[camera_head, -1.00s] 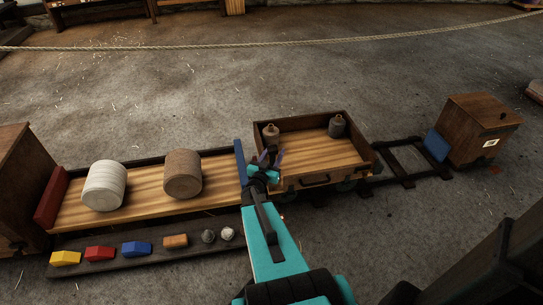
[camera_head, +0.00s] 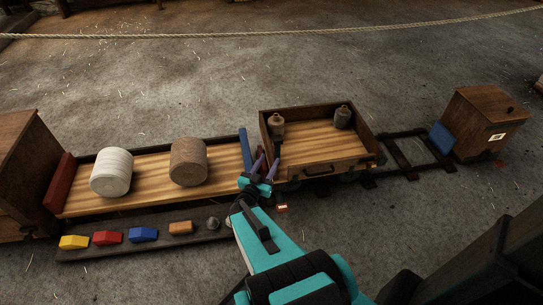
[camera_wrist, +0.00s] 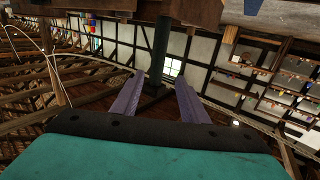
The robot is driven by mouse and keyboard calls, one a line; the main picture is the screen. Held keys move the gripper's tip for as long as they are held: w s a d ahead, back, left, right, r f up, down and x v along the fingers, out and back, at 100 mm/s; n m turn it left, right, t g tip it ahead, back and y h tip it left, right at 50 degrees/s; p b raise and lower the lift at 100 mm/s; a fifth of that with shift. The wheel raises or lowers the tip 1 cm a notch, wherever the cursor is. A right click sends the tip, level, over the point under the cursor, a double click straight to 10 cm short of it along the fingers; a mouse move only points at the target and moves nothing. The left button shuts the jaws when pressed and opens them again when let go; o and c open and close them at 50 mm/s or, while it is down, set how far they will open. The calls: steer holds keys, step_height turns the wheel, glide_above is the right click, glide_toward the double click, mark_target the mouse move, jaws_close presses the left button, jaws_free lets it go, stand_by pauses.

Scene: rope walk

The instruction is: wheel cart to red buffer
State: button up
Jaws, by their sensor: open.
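The cart (camera_head: 365,160) is an open wooden box on wheels on the dark rails, with a dark handle on its near side. Two small dark weights stand in it, the left one (camera_head: 276,127) and the right one (camera_head: 342,117). The red buffer (camera_head: 60,183) is an upright board at the far left end of the long wooden bed. My gripper (camera_head: 267,163) is open at the cart's near left corner, its purple fingers pointing up; contact cannot be told. In the wrist view, a dark post (camera_wrist: 160,55) shows between and beyond the open fingers (camera_wrist: 159,97).
A white roll (camera_head: 111,172) and a brown roll (camera_head: 188,161) stand on the bed (camera_head: 144,184). A blue board (camera_head: 245,150) stands beside the cart's left end. A blue buffer (camera_head: 441,138) stands by a wooden box (camera_head: 488,120) at right. Colored blocks lie on a front strip (camera_head: 90,252).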

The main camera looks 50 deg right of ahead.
steer(key=shift+s+a, duration=0.2)
steer(key=shift+a, duration=0.45)
